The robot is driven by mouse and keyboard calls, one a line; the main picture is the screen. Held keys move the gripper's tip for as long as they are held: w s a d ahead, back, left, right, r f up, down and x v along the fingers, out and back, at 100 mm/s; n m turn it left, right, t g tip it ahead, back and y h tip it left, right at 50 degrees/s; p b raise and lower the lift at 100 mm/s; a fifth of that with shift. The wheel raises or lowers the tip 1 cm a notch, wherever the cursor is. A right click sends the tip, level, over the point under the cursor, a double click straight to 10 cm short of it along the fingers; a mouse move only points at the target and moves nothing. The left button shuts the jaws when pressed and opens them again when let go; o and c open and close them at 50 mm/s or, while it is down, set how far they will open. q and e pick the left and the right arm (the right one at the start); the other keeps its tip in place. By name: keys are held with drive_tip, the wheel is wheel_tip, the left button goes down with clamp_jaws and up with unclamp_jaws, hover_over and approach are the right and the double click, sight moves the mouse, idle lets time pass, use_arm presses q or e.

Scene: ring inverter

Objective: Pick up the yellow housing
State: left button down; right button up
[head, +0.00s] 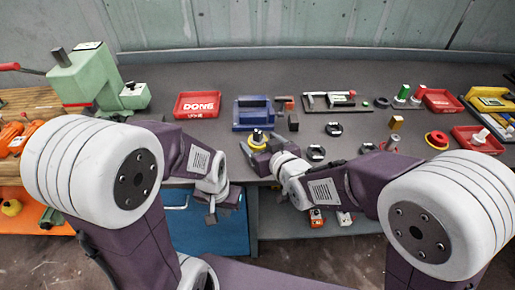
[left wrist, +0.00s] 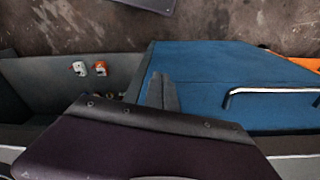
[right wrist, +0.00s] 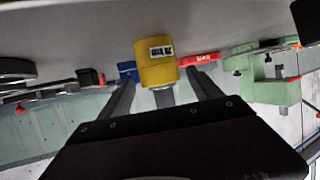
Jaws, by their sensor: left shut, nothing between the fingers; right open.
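The yellow housing (right wrist: 155,62) is a short cylinder with a small printed label. It stands on the table in the right wrist view, which shows the table upside down. In the head view the housing (head: 257,142) is near the front edge, partly hidden by my right gripper (head: 256,150). That gripper is open, and its fingers (right wrist: 163,80) reach along both sides of the housing; I cannot tell whether they touch it. My left gripper (head: 211,212) is shut and empty, hanging in front of the blue cabinet. Its closed fingers also show in the left wrist view (left wrist: 161,88).
A blue tray (head: 253,122), a red bin (head: 197,114) and a green press (head: 85,75) stand behind and left. Small dark parts (head: 316,153) lie right of my right gripper. A yellow block (head: 396,122) and red bins (head: 475,146) are farther right.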

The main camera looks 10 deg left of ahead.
sight(256, 130)
drive_tip(key=x, duration=0.5)
drive_tip(key=shift+f, duration=0.15)
drive_tip(key=shift+s, duration=0.15)
drive_tip(key=c, duration=0.3)
clamp_jaws()
drive_tip(key=shift+r+p, duration=0.4)
drive_tip(key=shift+r, duration=1.75)
drive_tip(key=shift+d+r, duration=0.25)
drive_tip(key=w+d+r+p, duration=0.3)
drive_tip(key=d+r, duration=0.3)
drive_tip(key=d, duration=0.4)
drive_tip(key=shift+w+d+r+p, duration=0.25)
drive_tip(key=shift+w+d+p, duration=0.1)
drive_tip(key=shift+p, duration=0.35)
